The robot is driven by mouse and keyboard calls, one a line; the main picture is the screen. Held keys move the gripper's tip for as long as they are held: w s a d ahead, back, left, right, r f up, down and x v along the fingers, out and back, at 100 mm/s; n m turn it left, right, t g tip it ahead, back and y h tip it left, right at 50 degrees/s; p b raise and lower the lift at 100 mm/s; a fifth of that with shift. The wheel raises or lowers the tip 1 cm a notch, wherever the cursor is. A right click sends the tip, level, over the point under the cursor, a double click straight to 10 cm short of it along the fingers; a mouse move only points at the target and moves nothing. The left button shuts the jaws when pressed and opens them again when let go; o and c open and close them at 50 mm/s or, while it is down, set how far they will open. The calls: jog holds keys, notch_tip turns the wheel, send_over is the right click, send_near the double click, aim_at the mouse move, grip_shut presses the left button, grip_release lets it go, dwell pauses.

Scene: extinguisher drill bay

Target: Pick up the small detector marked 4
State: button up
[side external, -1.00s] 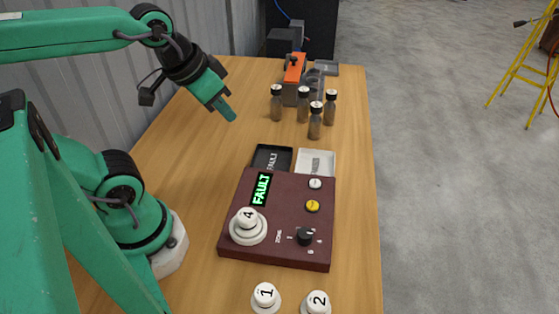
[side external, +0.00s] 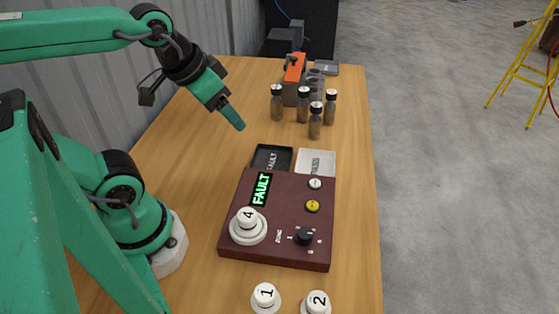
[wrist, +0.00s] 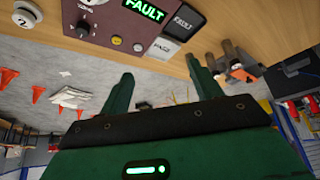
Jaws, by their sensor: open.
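The small detector marked 4 (side external: 247,218) is a white disc-shaped piece with a black 4 on top. It sits in a round white base (side external: 248,231) on the left front of the dark red panel (side external: 275,258). My gripper (side external: 238,122) is open and empty, in the air above the table beyond the panel, well apart from the detector. In the wrist view my two green fingers (wrist: 160,90) stand wide apart with nothing between them.
Detectors marked 1 (side external: 265,297) and 2 (side external: 316,303) stand at the near table edge. A black tray (side external: 257,163) and a white tray (side external: 329,168) lie behind the panel. Several dark-capped bottles (side external: 315,124) stand farther back, near an orange-topped device (side external: 294,68).

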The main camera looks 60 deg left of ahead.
dwell(0.3)
jog(key=n+g, duration=0.5)
jog(key=g, duration=0.2)
send_near(247, 216)
jog(key=shift+w+d+f+y, duration=0.1)
jog(key=shift+w+f+y, duration=0.05)
jog(key=shift+f+y, duration=0.25)
jog(key=shift+s+d+f, duration=0.2)
jog(key=shift+d, duration=0.1)
jog(key=shift+s+a+f, duration=0.15)
jog(key=shift+f, duration=1.2)
jog(key=shift+f, duration=0.1)
jog(key=shift+s+a+f, duration=0.15)
jog(key=shift+s+f, duration=0.05)
jog(key=shift+f, duration=1.05)
jog(key=shift+s+a+f, duration=0.1)
jog(key=shift+s+f, duration=0.05)
jog(key=shift+f, duration=1.05)
